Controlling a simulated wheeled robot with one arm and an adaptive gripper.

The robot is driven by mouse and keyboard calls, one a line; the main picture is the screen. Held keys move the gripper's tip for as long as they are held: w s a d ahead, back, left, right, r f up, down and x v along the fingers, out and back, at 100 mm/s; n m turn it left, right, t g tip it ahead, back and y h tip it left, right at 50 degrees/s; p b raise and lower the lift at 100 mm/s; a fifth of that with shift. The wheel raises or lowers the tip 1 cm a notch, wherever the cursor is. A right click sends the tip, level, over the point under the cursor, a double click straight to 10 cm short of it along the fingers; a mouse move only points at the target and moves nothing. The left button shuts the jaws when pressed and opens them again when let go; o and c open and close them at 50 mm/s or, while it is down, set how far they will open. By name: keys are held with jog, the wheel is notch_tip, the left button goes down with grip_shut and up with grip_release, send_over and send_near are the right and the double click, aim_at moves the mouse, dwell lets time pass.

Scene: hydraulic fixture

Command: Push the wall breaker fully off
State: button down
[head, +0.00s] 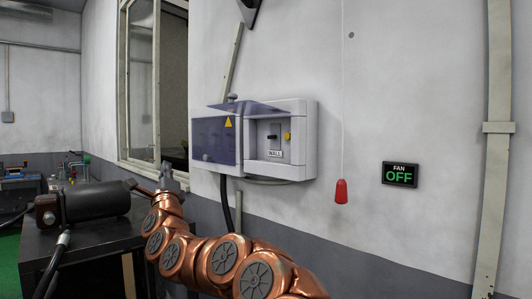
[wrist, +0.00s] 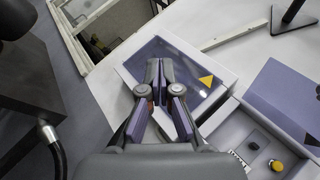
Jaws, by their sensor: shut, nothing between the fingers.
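The wall breaker is a small dark switch (head: 272,137) in the open right-hand part of a grey-white box (head: 300,108) on the wall, above a label reading WALL (head: 274,154). The switch also shows at the lower right of the wrist view (wrist: 253,146). I cannot tell its position. My gripper (head: 166,168) is left of the box and apart from the switch in the head view. In the wrist view my gripper (wrist: 159,66) is shut and empty, its fingertips in front of the box's tinted left cover (wrist: 180,68) with a yellow triangle.
A yellow button (head: 287,136) sits right of the switch. A tinted lid (wrist: 283,98) stands raised over the open part. A dark motor (head: 88,203) stands on a bench at left.

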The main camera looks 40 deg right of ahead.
jog(key=s+d+m+g+h, duration=0.3)
jog(key=d+m+g+h, duration=0.1)
jog(key=d+m+h, duration=0.25)
jog(key=s+d+m+g+h, duration=0.3)
jog(key=d+m+g+h, duration=0.1)
jog(key=d+m+h, duration=0.25)
jog(key=m+g+h, duration=0.4)
jog(key=m+g, duration=0.9)
jog(key=g, duration=0.2)
send_near(273, 139)
notch_tip(273, 139, down, 3)
jog(key=a, duration=0.2)
jog(key=shift+w+d+b, duration=0.15)
jog(key=shift+w+b, duration=0.25)
jog(key=shift+t, duration=0.4)
jog(key=shift+p+x, duration=1.85)
jog(key=shift+x, duration=3.1)
jog(key=shift+r, duration=0.1)
jog(key=shift+g+b, duration=0.3)
jog(key=shift+b, duration=0.05)
